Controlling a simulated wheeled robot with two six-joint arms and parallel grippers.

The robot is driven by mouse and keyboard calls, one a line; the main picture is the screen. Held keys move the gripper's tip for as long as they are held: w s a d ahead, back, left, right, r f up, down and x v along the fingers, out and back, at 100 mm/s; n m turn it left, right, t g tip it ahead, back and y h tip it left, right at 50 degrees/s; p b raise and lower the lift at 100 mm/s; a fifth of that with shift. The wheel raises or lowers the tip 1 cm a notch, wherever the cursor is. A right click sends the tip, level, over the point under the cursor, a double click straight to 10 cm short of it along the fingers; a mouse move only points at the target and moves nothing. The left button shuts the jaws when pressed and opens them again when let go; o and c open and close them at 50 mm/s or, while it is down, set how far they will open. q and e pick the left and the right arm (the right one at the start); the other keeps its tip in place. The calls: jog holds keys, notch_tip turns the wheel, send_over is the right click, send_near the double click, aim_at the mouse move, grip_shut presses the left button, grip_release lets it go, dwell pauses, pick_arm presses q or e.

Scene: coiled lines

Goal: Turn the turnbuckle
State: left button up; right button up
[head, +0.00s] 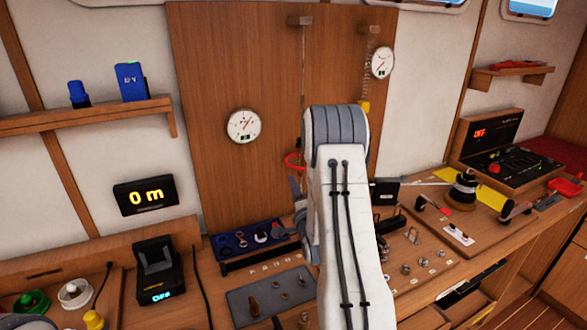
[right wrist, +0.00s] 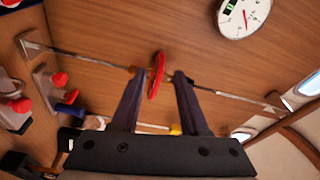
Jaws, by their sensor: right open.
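The turnbuckle shows as a red wheel (right wrist: 156,75) on a thin rod in the right wrist view. In the head view only part of the red wheel (head: 293,160) shows at the left edge of my right arm; the rest is hidden. My right gripper (right wrist: 160,80) is open, its two dark fingers on either side of the red wheel and reaching up to the rod. I cannot tell whether either finger touches it. My left gripper is not in view.
Two round gauges (head: 243,126) (head: 382,62) sit on the wooden panel (head: 210,60). A second line with a yellow part (head: 364,106) hangs right of the turnbuckle. Below, the bench holds a blue tray (head: 240,240), a grey mat (head: 235,303) and a winch (head: 463,188).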

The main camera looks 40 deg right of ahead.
aim_at(294, 168)
jog(key=shift+m+h, duration=0.4)
jog(key=shift+m, duration=0.1)
jog(key=p+x, duration=0.1)
jog(key=x, duration=0.2)
jog(key=d+p+x, duration=0.1)
jog(key=p+x, duration=0.1)
jog(key=x, duration=0.1)
jog(key=s+p+x, duration=0.1)
jog(key=x, duration=0.2)
jog(key=shift+w+d+r, duration=0.2)
jog(key=shift+d+r, duration=0.15)
jog(key=shift+w+d+p, duration=0.2)
jog(key=shift+w+p, duration=0.1)
jog(key=shift+w, duration=0.1)
grip_shut()
jog(key=shift+f, duration=0.1)
